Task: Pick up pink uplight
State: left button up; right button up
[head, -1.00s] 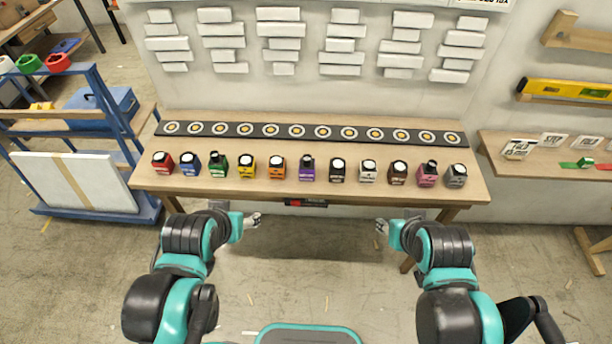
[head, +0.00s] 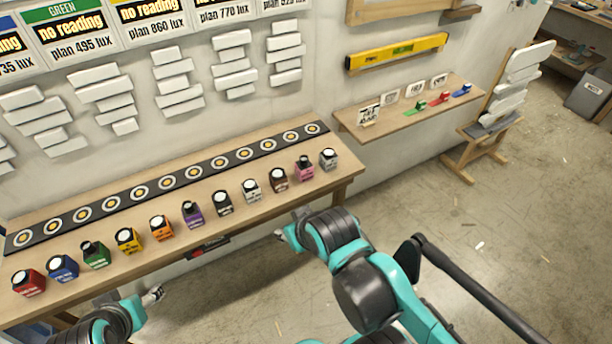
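The pink uplight (head: 304,169) is a small pink cube-shaped lamp with a dark top. It stands upright near the right end of the row on the wooden bench (head: 168,265), between a brown uplight (head: 278,181) and a grey uplight (head: 329,159). My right gripper (head: 280,234) is in front of the bench's front edge, apart from the pink uplight and nearer to me. My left gripper (head: 154,295) is in front of the bench further left, far from it. Both look empty, but their finger gaps are too small to judge.
Several other coloured uplights stand left of the pink one. Behind them runs a dark strip (head: 110,196) with ringed discs. A wall shelf (head: 385,123) with small cards and coloured items is to the right. Open floor (head: 470,250) lies right of the bench.

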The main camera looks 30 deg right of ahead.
aim_at(303, 168)
jog(key=i+l+z, duration=0.15)
jog(key=i+z, duration=0.9)
jog(key=z, duration=0.15)
